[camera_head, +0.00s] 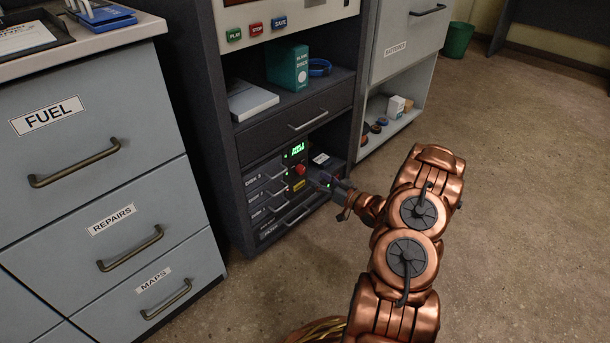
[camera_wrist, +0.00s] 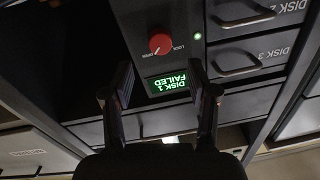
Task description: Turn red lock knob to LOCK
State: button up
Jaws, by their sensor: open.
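The red lock knob (camera_head: 300,170) sits on the front of the disk unit (camera_head: 250,182), low in the dark console. The wrist view shows the round red knob (camera_wrist: 160,43) turned upside down, with small labels OPEN and LOCK around it. A pale mark on the knob is too small for me to tell which label it points to. My gripper (camera_head: 322,181) is in front of the unit near the knob. In the wrist view my gripper's fingers (camera_wrist: 159,72) are apart and empty, with the knob beyond the gap between them, not touched.
A green display (camera_wrist: 167,82) reads DISK 1 FAILED. Disk drawers with handles (camera_wrist: 235,65) lie beside the knob. A drawer (camera_head: 300,118) and a shelf (camera_head: 330,80) are above the unit. A grey cabinet (camera_head: 100,150) stands left. The floor (camera_head: 520,200) at right is clear.

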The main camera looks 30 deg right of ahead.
aim_at(303, 170)
jog(key=b+x, duration=0.2)
jog(key=x, duration=0.3)
jog(key=shift+a+f, duration=0.1)
jog(key=shift+w+a, duration=0.1)
jog(key=shift+w, duration=0.45)
grip_shut()
